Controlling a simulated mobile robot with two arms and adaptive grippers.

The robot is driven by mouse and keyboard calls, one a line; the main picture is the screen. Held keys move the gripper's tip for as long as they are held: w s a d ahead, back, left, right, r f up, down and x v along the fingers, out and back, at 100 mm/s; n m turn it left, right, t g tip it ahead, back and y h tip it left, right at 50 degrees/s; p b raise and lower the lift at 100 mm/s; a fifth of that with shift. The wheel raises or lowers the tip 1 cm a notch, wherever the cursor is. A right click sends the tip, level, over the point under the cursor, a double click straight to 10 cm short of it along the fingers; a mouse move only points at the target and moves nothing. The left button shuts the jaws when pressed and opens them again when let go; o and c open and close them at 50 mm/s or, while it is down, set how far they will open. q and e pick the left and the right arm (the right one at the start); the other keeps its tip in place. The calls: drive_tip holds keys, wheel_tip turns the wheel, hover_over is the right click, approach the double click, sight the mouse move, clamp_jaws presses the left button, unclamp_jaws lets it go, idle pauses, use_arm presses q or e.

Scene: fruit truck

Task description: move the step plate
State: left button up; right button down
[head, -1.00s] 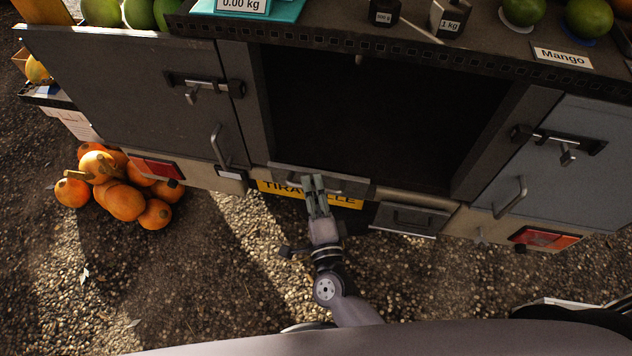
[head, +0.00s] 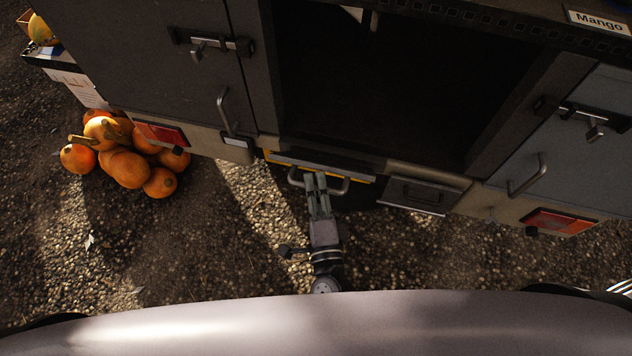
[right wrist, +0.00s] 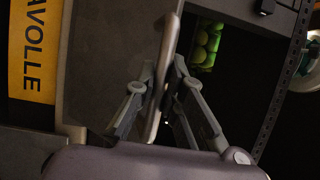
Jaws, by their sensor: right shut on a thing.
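The step plate (head: 345,168) is a grey panel at the truck's rear edge, below the dark opening, seen nearly edge-on in the head view. Its bar handle (head: 341,188) stands out toward me. My right gripper (head: 314,177) is shut on the handle, its arm reaching up from below. In the right wrist view, the plate (right wrist: 105,60) fills the area left of the handle (right wrist: 169,45), and the fingers (right wrist: 163,85) stand on either side of that bar. A yellow sign (right wrist: 30,60) lettered "AVOLLE" is at the left there. My left gripper is out of view.
Orange pumpkins (head: 126,168) lie piled on the gravel at left. Closed grey doors (head: 165,85) flank the opening (head: 390,85). A grey folded step (head: 425,194) sits right of the plate. Gravel in front is mostly open. Green fruit (right wrist: 205,43) shows in the wrist view.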

drive_tip(key=c, duration=1.7)
unclamp_jaws()
drive_tip(key=shift+o, duration=0.2)
drive_tip(key=shift+s, duration=0.1)
drive_tip(key=s+d, duration=0.1)
drive_tip(key=s, duration=1)
drive_tip(key=shift+s+f, duration=0.2)
drive_tip(key=shift+s, duration=0.2)
drive_tip(key=shift+f, duration=0.1)
